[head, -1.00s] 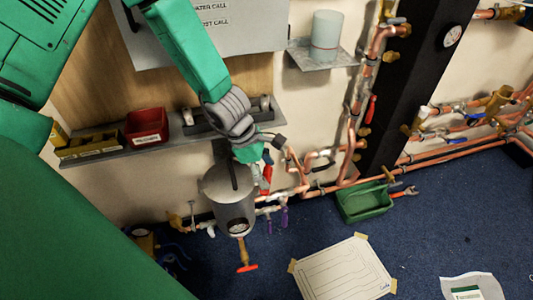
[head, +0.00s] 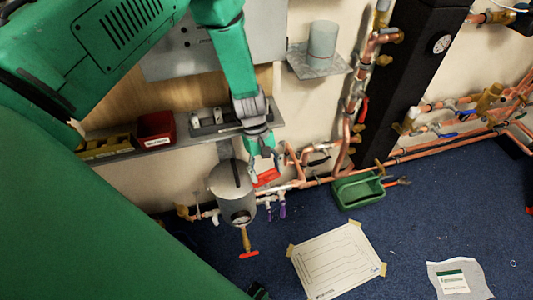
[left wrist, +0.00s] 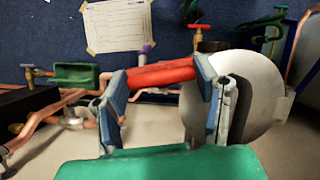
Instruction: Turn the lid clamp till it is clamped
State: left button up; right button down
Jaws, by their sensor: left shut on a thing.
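The lid clamp's red handle (head: 267,177) sits at the right side of the grey cylindrical vessel (head: 238,206), near its round lid (head: 226,180). My left gripper (head: 264,163) comes down on the handle from above. In the left wrist view, the red handle (left wrist: 160,75) lies crosswise between the two fingers (left wrist: 163,92), with a finger at each end. The left gripper is shut on it. The grey lid (left wrist: 262,85) is just to the right of the fingers, partly hidden by one. The clamp's mechanism is hidden. My right gripper is not recognisable in view.
A shelf (head: 185,140) with a red bin (head: 156,128) is on the wall behind. Copper pipes (head: 345,150) run right of the vessel. A green tub (head: 358,190) and a taped paper sheet (head: 336,260) are on the blue floor, with clear floor between.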

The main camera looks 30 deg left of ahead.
pick_arm(q)
jog(key=shift+w+m+g+y, duration=0.2)
jog(key=shift+m+g+y, duration=0.15)
jog(key=shift+m, duration=1.15)
jog(key=o, duration=1.2)
jog(key=shift+c, duration=0.2)
jog(key=shift+f, duration=0.1)
jog(key=shift+a, duration=0.1)
jog(key=v, duration=1.2)
jog(key=shift+w+f, duration=0.1)
jog(key=shift+w, duration=0.1)
